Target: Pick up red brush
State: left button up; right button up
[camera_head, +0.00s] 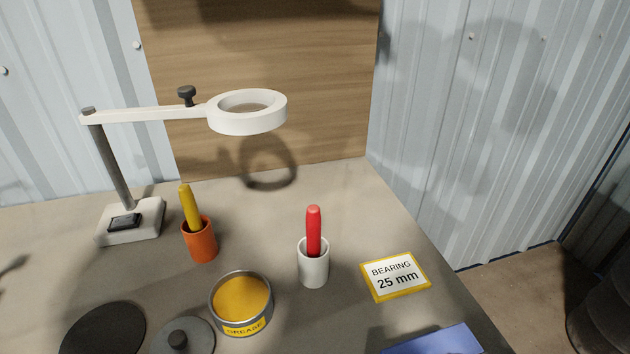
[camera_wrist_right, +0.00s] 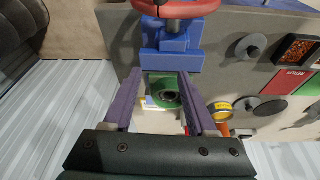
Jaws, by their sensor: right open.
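The red brush (camera_head: 313,229) stands upright in a white cup (camera_head: 314,268) on the table in the head view. Its red handle points up and its lower end is hidden inside the cup. I cannot make out the brush in the right wrist view. My right gripper (camera_wrist_right: 161,76) shows there with its two purple fingers spread apart. No brush shows between them; a green part with a dark round centre (camera_wrist_right: 166,94) and a blue block (camera_wrist_right: 168,52) appear beyond the fingers. Neither gripper shows in the head view.
An orange cup (camera_head: 202,245) with a yellow-handled tool, an open grease tin (camera_head: 241,299) and its lid (camera_head: 184,339) stand left of the white cup. A bearing card (camera_head: 396,276) lies right. A magnifier ring (camera_head: 247,124) on a stand overhangs the back.

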aim_at(313, 215)
jog(key=i+j+z, duration=0.4)
jog(key=j, duration=0.2)
jog(key=i+j+z, duration=0.2)
jog(key=j+z, duration=0.15)
jog(key=j, duration=0.3)
